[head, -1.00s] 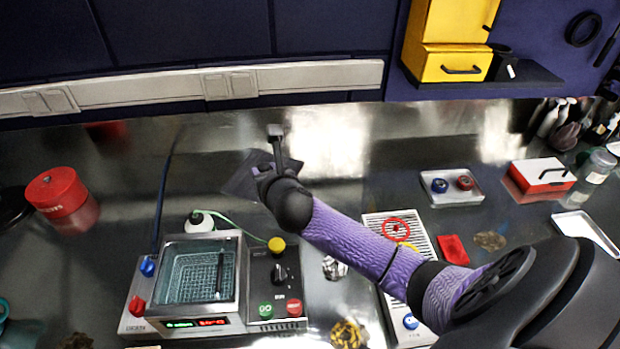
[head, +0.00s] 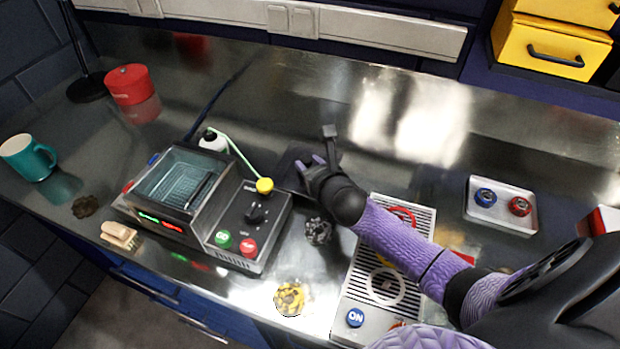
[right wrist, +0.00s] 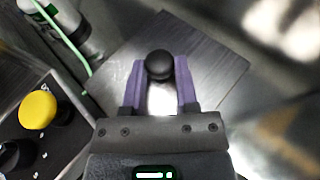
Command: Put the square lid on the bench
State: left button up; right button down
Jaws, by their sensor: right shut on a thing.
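The square lid (right wrist: 200,58) is a flat grey metal plate with a round black knob. In the right wrist view the knob stands between the purple fingers of my right gripper (right wrist: 159,78), which is shut on it. In the head view the lid (head: 289,163) is a dark plate partly hidden by my right gripper (head: 318,170), just behind the cleaner's control panel. I cannot tell whether the lid touches the bench (head: 300,105). My left gripper is not in view.
An open-topped cleaner (head: 190,190) with a wire basket stands left of the lid. A white bottle (head: 213,140) with a green tube is close to it. A red can (head: 130,84) and a teal mug (head: 29,158) stand far left. The bench behind the gripper is clear.

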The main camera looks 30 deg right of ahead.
notch_tip(320, 180, down, 3)
jog(key=shift+b, duration=0.5)
jog(key=shift+r, duration=0.2)
jog(key=shift+f, duration=0.15)
jog(key=shift+c, duration=1.8)
grip_release()
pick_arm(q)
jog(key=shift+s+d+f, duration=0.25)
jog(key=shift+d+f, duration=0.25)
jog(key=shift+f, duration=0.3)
